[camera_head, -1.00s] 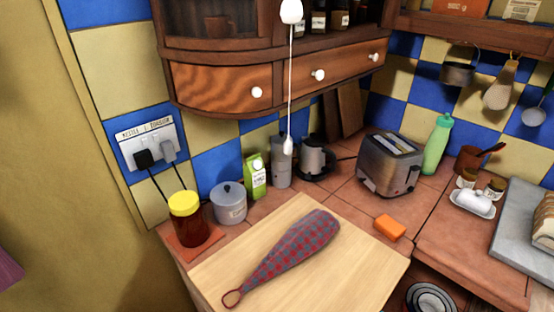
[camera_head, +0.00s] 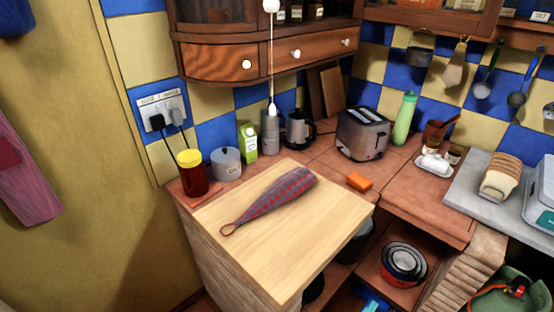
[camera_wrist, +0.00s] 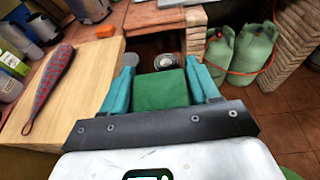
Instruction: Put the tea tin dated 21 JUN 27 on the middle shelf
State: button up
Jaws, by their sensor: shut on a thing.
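My gripper (camera_wrist: 161,64) shows in the wrist view with its two teal fingers on either side of a green box-shaped tin (camera_wrist: 162,90), and it is shut on it. I see only one plain green face; no label or date can be read, so I cannot confirm which tin it is. The gripper and the tin are not in the head view. At the top of the head view a dark wooden wall cabinet (camera_head: 205,52) has jars on an open shelf. Which shelf is the middle one cannot be told.
A light wooden board (camera_head: 330,215) carries a checked cloth item (camera_head: 270,198). A toaster (camera_head: 362,133), a green bottle (camera_head: 405,118) and a yellow-lidded jar (camera_head: 192,175) stand behind. Nested bowls (camera_head: 404,262) sit below the counter. Green gas bottles (camera_wrist: 250,48) stand at right on the tiled floor.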

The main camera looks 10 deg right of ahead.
jog(key=w+a+f+n+t+y, duration=0.1)
jog(key=w+f+n+t+y, duration=0.4)
jog(key=w+f, duration=0.55)
jog(key=w+f+n+y, duration=0.5)
jog(key=f+y, duration=0.1)
jog(key=f, duration=0.2)
jog(key=s+d+f, duration=0.1)
jog(key=s+f, duration=0.3)
jog(key=f, duration=0.2)
jog(key=shift+s+t+y, duration=0.15)
jog(key=shift+t+y, duration=0.15)
jog(key=shift+a+f, duration=0.1)
